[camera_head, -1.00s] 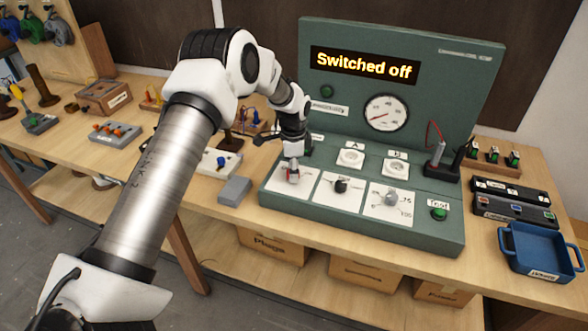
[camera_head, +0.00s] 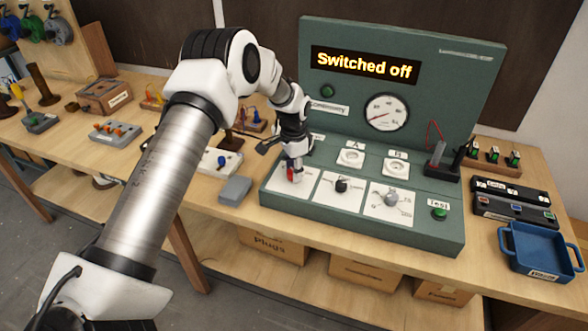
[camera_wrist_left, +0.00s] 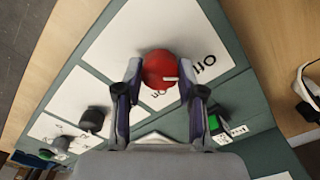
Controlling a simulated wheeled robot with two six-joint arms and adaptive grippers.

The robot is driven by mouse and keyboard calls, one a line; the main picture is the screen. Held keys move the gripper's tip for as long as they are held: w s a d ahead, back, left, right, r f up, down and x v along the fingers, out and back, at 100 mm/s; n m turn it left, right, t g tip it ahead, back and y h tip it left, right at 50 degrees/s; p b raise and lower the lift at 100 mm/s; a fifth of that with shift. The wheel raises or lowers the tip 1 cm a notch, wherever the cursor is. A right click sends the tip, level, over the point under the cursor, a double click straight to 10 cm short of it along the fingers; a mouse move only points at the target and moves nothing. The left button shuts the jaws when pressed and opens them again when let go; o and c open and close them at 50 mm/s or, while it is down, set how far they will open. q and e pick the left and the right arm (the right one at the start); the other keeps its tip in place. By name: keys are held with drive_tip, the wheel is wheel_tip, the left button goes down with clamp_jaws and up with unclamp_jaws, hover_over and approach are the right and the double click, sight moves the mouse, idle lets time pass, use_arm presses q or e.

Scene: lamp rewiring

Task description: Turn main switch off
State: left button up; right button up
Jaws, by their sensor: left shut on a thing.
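The main switch is a red rotary knob (camera_wrist_left: 160,70) on a white plate of the green test panel (camera_head: 362,218). In the head view the red knob (camera_head: 293,174) is partly hidden by my left gripper (camera_head: 294,170). In the left wrist view my left gripper (camera_wrist_left: 160,88) has its two fingers on either side of the red knob, shut on it. The knob carries a small pale mark pointing right in that view. The panel's display (camera_head: 365,65) reads "Switched off". My right gripper is not in view.
Right of the red knob are a black knob (camera_head: 341,185), a grey knob (camera_head: 391,199) and a green test button (camera_head: 439,213). Sockets and a gauge (camera_head: 386,112) are behind. A grey block (camera_head: 235,189) lies left of the panel, a blue tray (camera_head: 541,252) at right.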

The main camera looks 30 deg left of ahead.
use_arm(q)
drive_tip(key=shift+s+f, duration=0.2)
drive_tip(key=o, duration=1.1)
drive_tip(key=shift+o, duration=0.2)
drive_tip(key=shift+r, duration=0.1)
drive_tip(key=shift+w, duration=0.1)
drive_tip(key=shift+r, duration=0.25)
wheel_tip(320, 180, up, 12)
drive_tip(key=shift+f, duration=0.25)
